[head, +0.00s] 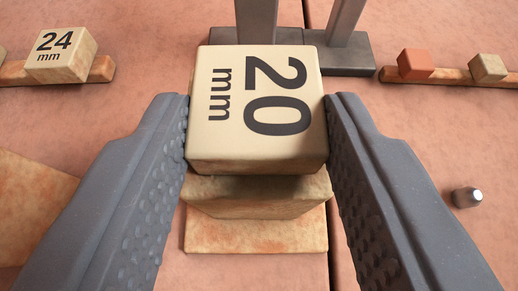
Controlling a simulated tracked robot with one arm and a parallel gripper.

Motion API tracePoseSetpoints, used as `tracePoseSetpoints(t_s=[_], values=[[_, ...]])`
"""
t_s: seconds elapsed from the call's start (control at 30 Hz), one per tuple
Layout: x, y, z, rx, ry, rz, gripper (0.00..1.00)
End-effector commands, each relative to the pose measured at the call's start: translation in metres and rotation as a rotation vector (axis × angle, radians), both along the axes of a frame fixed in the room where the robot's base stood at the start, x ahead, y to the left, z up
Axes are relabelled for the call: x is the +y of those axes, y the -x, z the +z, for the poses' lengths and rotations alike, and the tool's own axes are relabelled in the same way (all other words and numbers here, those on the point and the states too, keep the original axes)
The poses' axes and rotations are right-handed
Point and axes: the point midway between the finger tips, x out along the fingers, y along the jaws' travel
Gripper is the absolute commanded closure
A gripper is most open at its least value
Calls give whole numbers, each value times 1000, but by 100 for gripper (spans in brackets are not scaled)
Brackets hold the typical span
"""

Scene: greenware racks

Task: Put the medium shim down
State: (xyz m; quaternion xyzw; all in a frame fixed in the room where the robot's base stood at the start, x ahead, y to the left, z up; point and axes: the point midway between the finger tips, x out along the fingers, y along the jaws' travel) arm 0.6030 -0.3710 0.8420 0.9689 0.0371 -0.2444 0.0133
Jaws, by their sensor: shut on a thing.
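My gripper (258,100) is shut on a pale cream block (205,140) marked "20 mm", the shim in hand. One finger presses each side, and its marked top faces up, the text turned sideways. Below it a similar tan block (258,200) shows its front edge, with a dark shadow between the two. Whether they touch I cannot tell. That lower block is above a flat tan square plate (256,238), its upper part hidden by the blocks.
A "24 mm" block (62,55) sits on a wooden strip (98,70) at back left. At back right, red (415,64) and tan (487,67) blocks stand on another strip. Grey uprights (345,20) rise behind the held block. A small metal peg (467,197) stands at right.

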Motion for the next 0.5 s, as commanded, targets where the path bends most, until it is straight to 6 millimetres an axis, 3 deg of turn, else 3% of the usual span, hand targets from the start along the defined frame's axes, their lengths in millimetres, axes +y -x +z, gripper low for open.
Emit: tracePoseSetpoints(t_s=[0.13, 0.17, 0.23, 0.5], values=[[0, 0, -1, 0, 0, 0, 84], [0, 0, -1, 0, 0, 0, 58], [0, 0, -1, 1, 0, 1, 39], [0, 0, -1, 1, 0, 1, 39]])
